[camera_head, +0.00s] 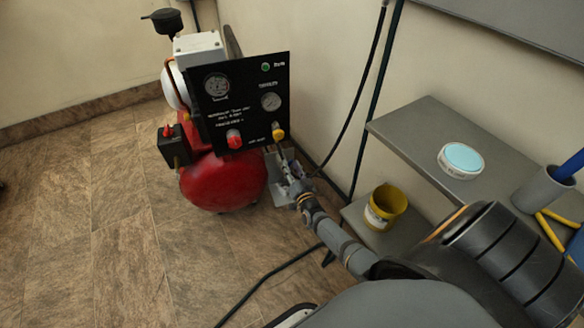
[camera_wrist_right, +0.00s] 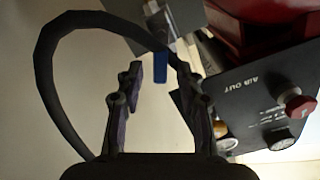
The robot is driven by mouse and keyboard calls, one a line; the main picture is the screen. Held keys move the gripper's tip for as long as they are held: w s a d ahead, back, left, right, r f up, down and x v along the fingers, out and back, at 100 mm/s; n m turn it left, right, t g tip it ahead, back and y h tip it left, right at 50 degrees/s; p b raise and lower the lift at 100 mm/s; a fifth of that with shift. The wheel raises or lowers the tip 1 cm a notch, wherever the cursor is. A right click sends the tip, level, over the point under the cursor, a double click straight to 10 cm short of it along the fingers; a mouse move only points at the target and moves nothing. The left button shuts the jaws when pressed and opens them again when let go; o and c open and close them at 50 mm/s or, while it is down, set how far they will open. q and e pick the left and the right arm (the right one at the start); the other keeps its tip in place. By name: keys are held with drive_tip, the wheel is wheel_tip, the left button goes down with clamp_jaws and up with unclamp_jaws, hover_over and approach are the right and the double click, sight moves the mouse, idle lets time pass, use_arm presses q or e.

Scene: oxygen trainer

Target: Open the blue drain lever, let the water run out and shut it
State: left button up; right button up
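The blue drain lever (camera_wrist_right: 160,68) shows in the right wrist view, hanging from a pale metal fitting (camera_wrist_right: 152,12) near the top. My right gripper (camera_wrist_right: 158,82) is open, with the lever in line with the gap between its fingertips. The lever appears just beyond the tips; I cannot tell whether they touch it. In the head view my right gripper (camera_head: 287,172) is low beside the compressor's red tank (camera_head: 222,182), below the black panel (camera_head: 243,100). The lever is not discernible there. No running water shows. My left gripper is out of view.
A black hose (camera_wrist_right: 45,75) loops beside my right gripper and passes near its right finger. The panel carries a red knob (camera_head: 234,138) and a yellow knob (camera_head: 278,132). A grey shelf (camera_head: 410,125) and yellow cup (camera_head: 385,207) stand right.

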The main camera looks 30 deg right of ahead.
drive_tip(key=shift+s, duration=0.1)
drive_tip(key=v, duration=1.1)
drive_tip(key=shift+s, duration=0.4)
drive_tip(key=shift+a+f, duration=0.1)
drive_tip(key=shift+a, duration=0.05)
